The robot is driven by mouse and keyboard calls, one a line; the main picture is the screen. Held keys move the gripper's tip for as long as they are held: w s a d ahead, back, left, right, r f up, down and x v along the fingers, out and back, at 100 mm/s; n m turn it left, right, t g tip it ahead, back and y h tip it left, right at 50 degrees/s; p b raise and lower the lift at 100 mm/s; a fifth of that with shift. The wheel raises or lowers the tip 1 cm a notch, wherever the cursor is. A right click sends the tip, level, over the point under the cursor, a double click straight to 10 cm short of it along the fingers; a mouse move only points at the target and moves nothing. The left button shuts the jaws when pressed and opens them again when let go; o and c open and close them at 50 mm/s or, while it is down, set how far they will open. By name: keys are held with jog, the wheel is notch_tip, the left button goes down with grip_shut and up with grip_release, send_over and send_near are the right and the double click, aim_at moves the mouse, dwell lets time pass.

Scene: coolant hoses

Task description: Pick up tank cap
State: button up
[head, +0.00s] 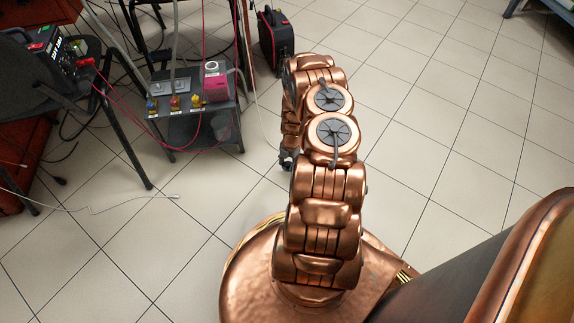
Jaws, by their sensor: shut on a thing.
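My gripper (287,160) is a small dark shape low at the left of my copper arm, beside the small grey table. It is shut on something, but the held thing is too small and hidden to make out. A pink tank (216,86) with a white round top stands at the right of the small table (190,128). I cannot tell whether that round top is a cap or an opening. My gripper is to the right of the tank and apart from it.
Several coloured fittings (174,103) stand along the table's front edge. Red and pale hoses hang around it. A black chair (50,85) with a device on it stands at the left. A black case (275,38) stands behind. Tiled floor is free at the right.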

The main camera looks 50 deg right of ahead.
jog(key=s+p, duration=0.2)
jog(key=s, duration=0.2)
jog(key=s+d+r+p, duration=0.1)
jog(key=s+p, duration=0.1)
jog(key=s, duration=0.3)
jog(key=s+p, duration=0.2)
jog(key=s, duration=0.3)
jog(key=shift+d+r+p, duration=0.25)
jog(key=shift+d+p, duration=0.1)
jog(key=shift+d, duration=0.05)
jog(key=shift+s+d+p, duration=0.2)
jog(key=shift+s+p, duration=0.25)
jog(key=shift+s, duration=0.45)
jog(key=shift+f, duration=0.1)
jog(key=shift+p, duration=0.55)
